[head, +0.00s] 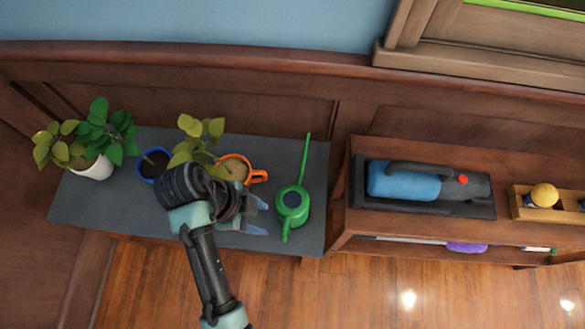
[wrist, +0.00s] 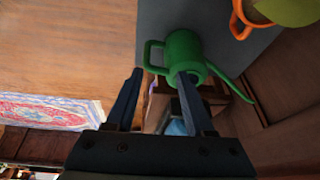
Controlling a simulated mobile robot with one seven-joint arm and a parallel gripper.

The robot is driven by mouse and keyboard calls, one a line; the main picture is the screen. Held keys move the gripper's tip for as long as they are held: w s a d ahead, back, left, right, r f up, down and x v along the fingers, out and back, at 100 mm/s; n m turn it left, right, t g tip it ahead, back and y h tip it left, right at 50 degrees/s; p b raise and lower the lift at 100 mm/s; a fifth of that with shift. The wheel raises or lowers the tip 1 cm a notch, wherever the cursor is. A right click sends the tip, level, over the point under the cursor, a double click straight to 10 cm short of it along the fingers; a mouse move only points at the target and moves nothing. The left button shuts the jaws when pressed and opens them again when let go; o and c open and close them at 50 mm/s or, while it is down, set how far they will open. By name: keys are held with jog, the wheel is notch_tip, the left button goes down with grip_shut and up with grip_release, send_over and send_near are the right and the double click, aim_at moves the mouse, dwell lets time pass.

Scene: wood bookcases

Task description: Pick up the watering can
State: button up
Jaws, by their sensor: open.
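The green watering can (head: 293,208) stands upright near the right end of a dark grey shelf top (head: 318,190), its long thin spout pointing to the back and its handle to the front. My gripper (head: 263,217) is open and empty just left of the can, with its fingers pointing at it. In the wrist view the can (wrist: 183,45) is ahead of my gripper (wrist: 159,76). Its loop handle shows between the fingertip directions, and the right finger overlaps the can's body. I cannot tell whether that finger touches it.
An orange mug (head: 257,177) with a plant, a dark blue pot (head: 147,168) and a white potted plant (head: 98,168) stand left along the shelf. To the right, a lower bookcase (head: 350,232) holds a blue canister machine (head: 400,182) and a wooden tray (head: 545,213).

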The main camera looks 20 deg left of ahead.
aim_at(284, 238)
jog(key=shift+m+g+h, duration=0.3)
jog(key=shift+s+b+x, duration=0.25)
jog(key=shift+x, duration=1.9)
jog(key=shift+s+b+x, duration=0.25)
jog(key=shift+x, duration=1.95)
jog(key=shift+s+b+x, duration=0.25)
jog(key=shift+x, duration=1.9)
jog(key=shift+d, duration=0.15)
grip_shut()
jog(key=shift+r, duration=0.1)
